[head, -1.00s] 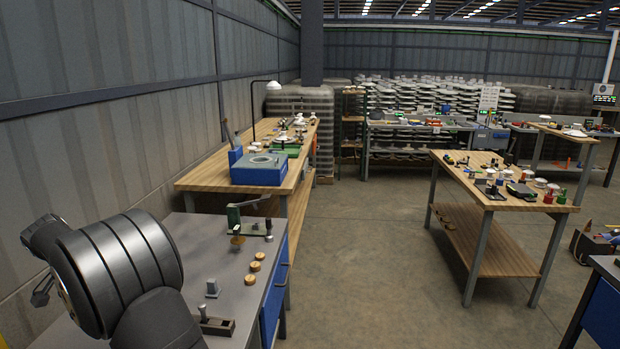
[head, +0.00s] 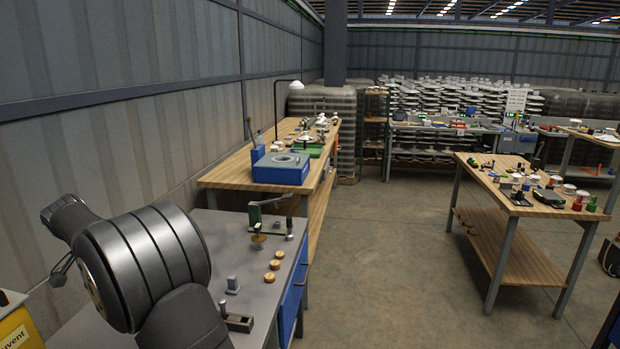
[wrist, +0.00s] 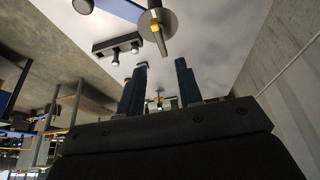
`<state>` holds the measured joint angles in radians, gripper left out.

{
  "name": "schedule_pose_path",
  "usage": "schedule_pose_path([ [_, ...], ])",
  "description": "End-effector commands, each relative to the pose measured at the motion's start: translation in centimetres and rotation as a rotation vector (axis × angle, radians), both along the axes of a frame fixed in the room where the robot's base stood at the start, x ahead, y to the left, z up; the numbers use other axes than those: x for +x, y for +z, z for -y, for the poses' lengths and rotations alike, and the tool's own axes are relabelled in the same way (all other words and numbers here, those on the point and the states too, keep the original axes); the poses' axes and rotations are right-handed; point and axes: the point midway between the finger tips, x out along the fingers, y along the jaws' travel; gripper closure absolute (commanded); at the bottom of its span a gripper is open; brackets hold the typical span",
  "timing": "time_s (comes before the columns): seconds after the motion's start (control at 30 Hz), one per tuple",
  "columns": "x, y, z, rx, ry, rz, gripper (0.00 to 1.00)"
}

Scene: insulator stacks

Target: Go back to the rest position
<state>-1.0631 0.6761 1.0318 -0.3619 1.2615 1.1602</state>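My gripper (wrist: 160,67) shows in the wrist view with its two dark blue fingers apart and nothing between them. Beyond the fingertips is a round metal disc (wrist: 147,25) with a rod through it; I cannot tell what it belongs to. In the head view my dark grey arm is at the lower left, over the grey metal bench (head: 262,262). My gripper itself is hidden in that view.
A green press-like fixture (head: 257,220) and brass discs (head: 274,265) stand on the bench. A yellow container (head: 18,330) is at the lower left. A wooden bench with a blue machine (head: 281,168) is behind; a wooden table (head: 540,203) stands right. Open floor lies between.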

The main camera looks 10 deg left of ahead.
Motion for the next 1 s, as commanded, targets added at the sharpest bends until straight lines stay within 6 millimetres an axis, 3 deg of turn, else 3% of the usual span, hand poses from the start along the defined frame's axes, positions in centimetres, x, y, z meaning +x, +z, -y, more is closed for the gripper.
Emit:
schedule_pose_path([
  [0.47, 3.7, -8.9, 0.1, -0.002, 0.004, -0.001, 0.67],
  [1.0, 3.6, -8.5, 0.5, 0.002, 0.397, 0.0, 0.67],
])
